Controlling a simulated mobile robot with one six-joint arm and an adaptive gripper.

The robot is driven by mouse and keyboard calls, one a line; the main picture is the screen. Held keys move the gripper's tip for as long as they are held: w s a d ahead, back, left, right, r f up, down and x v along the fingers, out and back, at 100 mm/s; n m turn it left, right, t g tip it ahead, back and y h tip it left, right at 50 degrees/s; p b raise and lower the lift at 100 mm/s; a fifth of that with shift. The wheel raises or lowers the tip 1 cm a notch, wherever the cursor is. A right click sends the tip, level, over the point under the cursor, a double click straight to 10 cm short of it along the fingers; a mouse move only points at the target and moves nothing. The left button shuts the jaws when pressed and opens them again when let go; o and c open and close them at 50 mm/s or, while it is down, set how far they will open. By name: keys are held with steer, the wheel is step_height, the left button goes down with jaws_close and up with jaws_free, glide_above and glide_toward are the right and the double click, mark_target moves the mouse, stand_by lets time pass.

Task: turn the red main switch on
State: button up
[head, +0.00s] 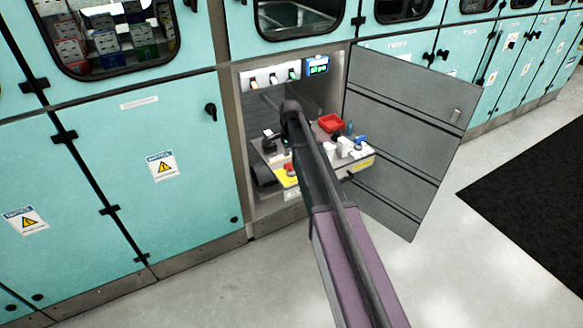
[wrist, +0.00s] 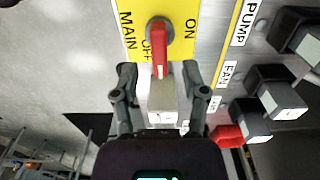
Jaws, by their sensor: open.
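The red main switch (wrist: 160,48) is a lever with a round hub on a yellow plate (wrist: 187,52) marked MAIN, OFF and ON. In the wrist view the lever points down the picture from its hub, partly over the OFF word, with ON to its right. My gripper (wrist: 159,75) is open, with one finger on each side of the lever's free end and visible gaps between. A pale grey block shows between the fingers below the lever tip. In the head view the yellow plate (head: 288,181) is at the front of the module, and my arm hides most of my gripper.
Black-based switches (wrist: 283,97) labelled PUMP and FAN stand to the right in the wrist view, with a red part (wrist: 227,135) near the right finger.

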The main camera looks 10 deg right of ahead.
mark_target(291, 168)
steer(key=shift+f+b, duration=1.45)
steer(key=shift+f, duration=0.25)
jaws_close()
steer(key=shift+d, duration=0.1)
